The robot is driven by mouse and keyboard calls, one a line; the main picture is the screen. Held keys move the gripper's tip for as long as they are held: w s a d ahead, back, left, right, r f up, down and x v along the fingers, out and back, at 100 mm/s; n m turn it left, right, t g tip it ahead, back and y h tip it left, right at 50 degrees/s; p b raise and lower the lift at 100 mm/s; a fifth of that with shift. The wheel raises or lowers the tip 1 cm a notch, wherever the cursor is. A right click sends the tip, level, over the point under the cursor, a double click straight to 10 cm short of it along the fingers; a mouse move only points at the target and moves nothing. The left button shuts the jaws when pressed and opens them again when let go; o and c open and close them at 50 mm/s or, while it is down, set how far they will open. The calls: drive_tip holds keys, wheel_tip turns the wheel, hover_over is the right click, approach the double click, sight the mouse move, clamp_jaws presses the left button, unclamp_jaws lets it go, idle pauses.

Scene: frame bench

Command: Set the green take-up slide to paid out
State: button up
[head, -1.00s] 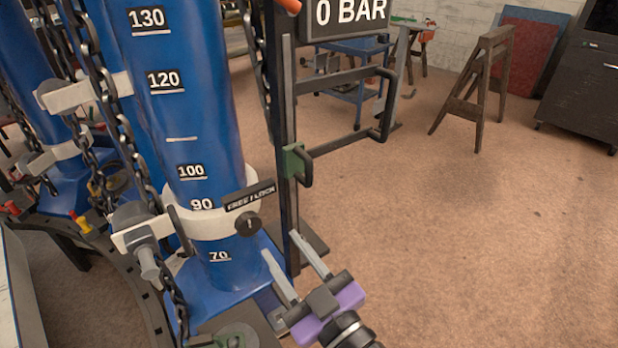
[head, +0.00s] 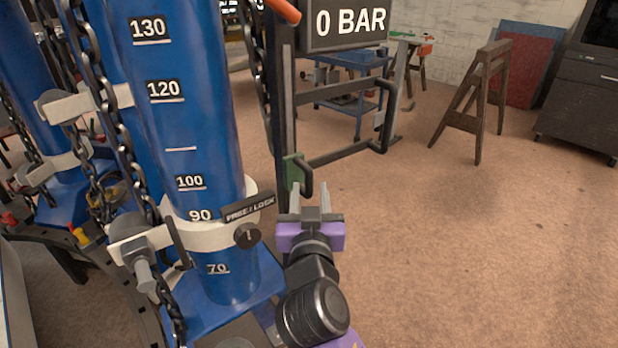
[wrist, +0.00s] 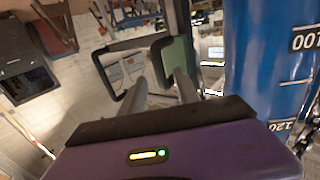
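The green take-up slide (head: 292,171) sits low on a dark vertical rail (head: 285,105) beside the blue cylinder. Its dark loop handle (head: 307,174) sticks out to the right. My gripper (head: 311,188), with a purple body, is just below and in front of the handle, its two fingers apart and pointing at it. In the wrist view the green slide (wrist: 181,60) and its handle (wrist: 158,52) are just past the fingertips, with the handle near the gap. I cannot tell whether a finger touches it. Nothing is visibly gripped.
The blue cylinder (head: 190,120) with numbered marks, a white collar and a FREE/LOCK knob (head: 247,236) stands close on the left, with hanging chains (head: 110,110). A dark bar frame (head: 385,115) juts right of the rail. The floor to the right is clear up to a wooden trestle (head: 475,100).

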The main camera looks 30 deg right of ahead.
sight(309, 183)
drive_tip(key=shift+p+x, duration=0.4)
drive_tip(key=shift+x, duration=1.9)
drive_tip(key=shift+a, duration=0.1)
clamp_jaws()
